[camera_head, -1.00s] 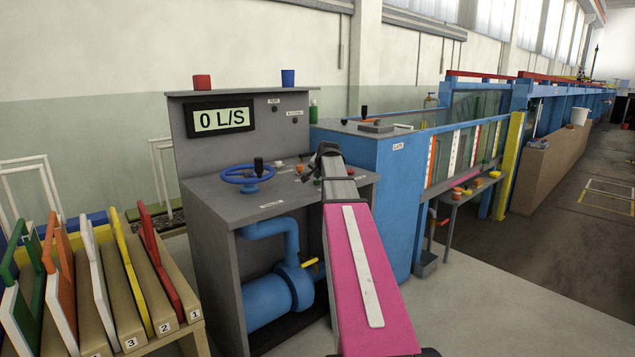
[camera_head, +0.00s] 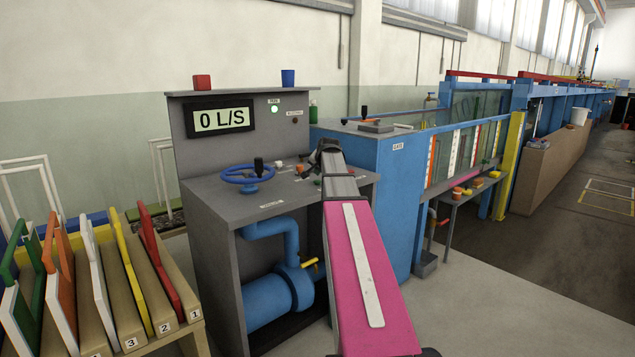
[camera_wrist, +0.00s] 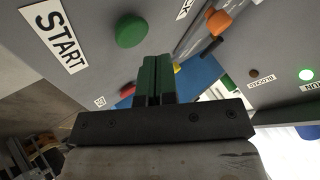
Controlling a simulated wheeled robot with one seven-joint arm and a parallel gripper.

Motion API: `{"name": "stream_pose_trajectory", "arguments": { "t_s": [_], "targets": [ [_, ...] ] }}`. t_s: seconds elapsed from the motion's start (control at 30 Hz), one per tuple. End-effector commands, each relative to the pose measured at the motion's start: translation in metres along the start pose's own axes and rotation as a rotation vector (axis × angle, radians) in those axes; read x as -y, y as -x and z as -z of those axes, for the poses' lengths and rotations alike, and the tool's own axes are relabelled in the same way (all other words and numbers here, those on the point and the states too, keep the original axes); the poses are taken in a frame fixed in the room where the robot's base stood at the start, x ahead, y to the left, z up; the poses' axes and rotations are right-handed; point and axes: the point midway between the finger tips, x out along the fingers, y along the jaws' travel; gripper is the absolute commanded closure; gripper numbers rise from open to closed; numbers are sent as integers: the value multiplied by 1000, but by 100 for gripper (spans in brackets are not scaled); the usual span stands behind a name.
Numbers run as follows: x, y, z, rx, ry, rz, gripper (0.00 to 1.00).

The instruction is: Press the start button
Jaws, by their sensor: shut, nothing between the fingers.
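The green start button (camera_wrist: 132,30) stands beside the START label (camera_wrist: 54,36) on the grey panel in the wrist view. My gripper (camera_wrist: 158,62) is shut and empty, its green fingertips just below and right of the button in the picture. A small gap shows between them, though I cannot judge the depth. In the head view my arm hides most of the gripper above the control desk (camera_head: 225,196). The RUN lamp (camera_head: 274,109) glows; it also shows lit in the wrist view (camera_wrist: 306,74). The display (camera_head: 220,119) reads 0 L/S.
An orange knob (camera_wrist: 219,22) is near the fingers. The blue flume (camera_head: 372,175) stands to the right. A rack of coloured frames (camera_head: 190,312) is at lower left.

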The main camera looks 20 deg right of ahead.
Motion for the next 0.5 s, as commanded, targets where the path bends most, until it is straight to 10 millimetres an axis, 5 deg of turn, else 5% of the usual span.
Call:
{"name": "stream_pose_trajectory", "arguments": {
  "t_s": [0.5],
  "targets": [
    [6, 8, 6, -1, 0, 1, 100]
  ]
}}
